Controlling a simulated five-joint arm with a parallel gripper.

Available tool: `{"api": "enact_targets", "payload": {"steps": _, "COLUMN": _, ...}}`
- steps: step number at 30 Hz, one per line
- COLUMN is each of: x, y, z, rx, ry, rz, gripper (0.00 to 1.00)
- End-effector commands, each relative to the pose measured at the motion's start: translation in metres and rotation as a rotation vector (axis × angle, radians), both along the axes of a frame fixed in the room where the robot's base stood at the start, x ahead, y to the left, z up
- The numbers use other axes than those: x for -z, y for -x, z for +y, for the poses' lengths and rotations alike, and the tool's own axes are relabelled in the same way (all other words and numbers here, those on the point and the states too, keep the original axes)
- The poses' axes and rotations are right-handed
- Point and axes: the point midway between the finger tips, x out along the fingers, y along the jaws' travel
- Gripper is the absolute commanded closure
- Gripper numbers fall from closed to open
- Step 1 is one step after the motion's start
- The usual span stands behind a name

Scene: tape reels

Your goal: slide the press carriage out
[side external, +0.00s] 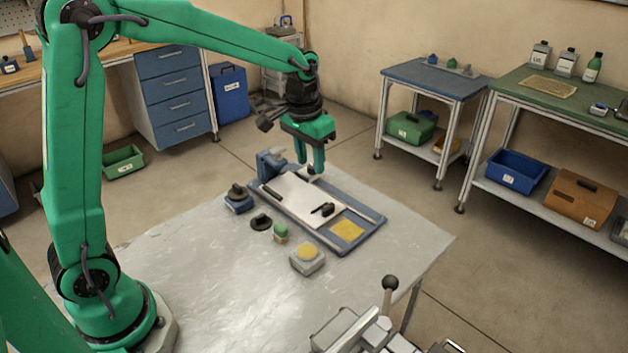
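A flat press with a blue base (369,222) lies on the metal table. A white plate (293,197), which looks like the carriage, lies on the base, with a small black handle (323,209) near its front right end. A blue upright block (270,163) stands at the base's back left end. A yellow pad (346,230) shows on the base in front of the plate. My gripper (312,172) points down over the back edge of the press, away from the black handle. Its fingertips are small and partly dark, so their gap and any contact are unclear.
A black-knobbed blue block (238,200), a black round piece (261,222), a green-topped piece (281,233) and a grey block with a yellow top (307,258) stand left and in front of the press. The metal table (210,285) is clear at front left.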

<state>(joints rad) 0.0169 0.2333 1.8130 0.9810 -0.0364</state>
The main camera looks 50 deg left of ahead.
Motion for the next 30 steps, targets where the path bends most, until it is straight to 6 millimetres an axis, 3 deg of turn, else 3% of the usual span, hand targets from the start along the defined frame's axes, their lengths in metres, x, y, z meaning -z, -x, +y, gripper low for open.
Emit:
{"api": "enact_targets", "payload": {"steps": 6, "x": 0.039, "y": -0.031, "z": -0.002, "rx": -0.003, "ry": 0.0, "rz": 0.064, "gripper": 0.64}}
{"api": "enact_targets", "payload": {"steps": 13, "x": 0.068, "y": -0.051, "z": -0.003, "rx": -0.005, "ry": -0.001, "rz": 0.105, "gripper": 0.64}}
{"api": "enact_targets", "payload": {"steps": 30, "x": 0.086, "y": -0.055, "z": -0.004, "rx": -0.005, "ry": -0.002, "rz": 0.117, "gripper": 0.64}}
